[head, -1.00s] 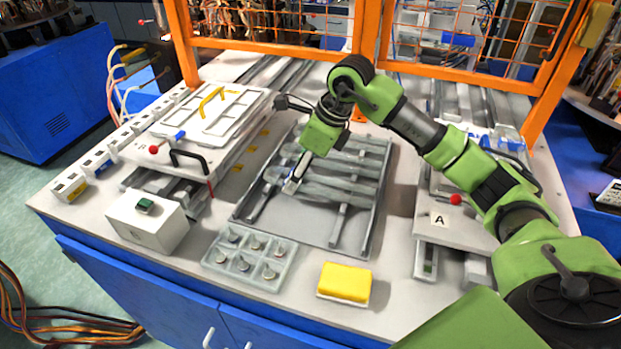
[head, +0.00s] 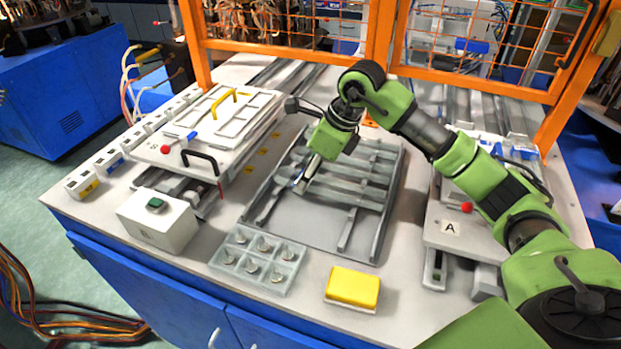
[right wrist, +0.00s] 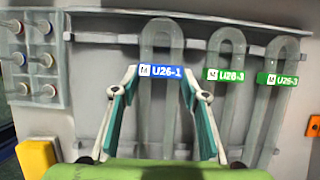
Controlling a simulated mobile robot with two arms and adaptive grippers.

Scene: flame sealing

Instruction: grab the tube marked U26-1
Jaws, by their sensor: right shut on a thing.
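The tube marked U26-1 is a clear U-shaped tube with a blue label (right wrist: 162,72) in the right wrist view. It lies on the grey tray (head: 352,250). My right gripper (right wrist: 160,76) has one finger at each end of that label and is shut on the tube. In the head view the right gripper (head: 302,184) points down at the tray's left part, and the label there is too small to read. Two similar tubes with green labels, one marked U26-3 (right wrist: 283,80), lie to the right. My left gripper is not in view.
A clear compartment box (head: 240,268) with several small pieces and a yellow block (head: 352,287) stand at the front edge. A white box with a green button (head: 157,218) is at the left. Presses flank the tray, and an orange fence (head: 388,30) stands behind.

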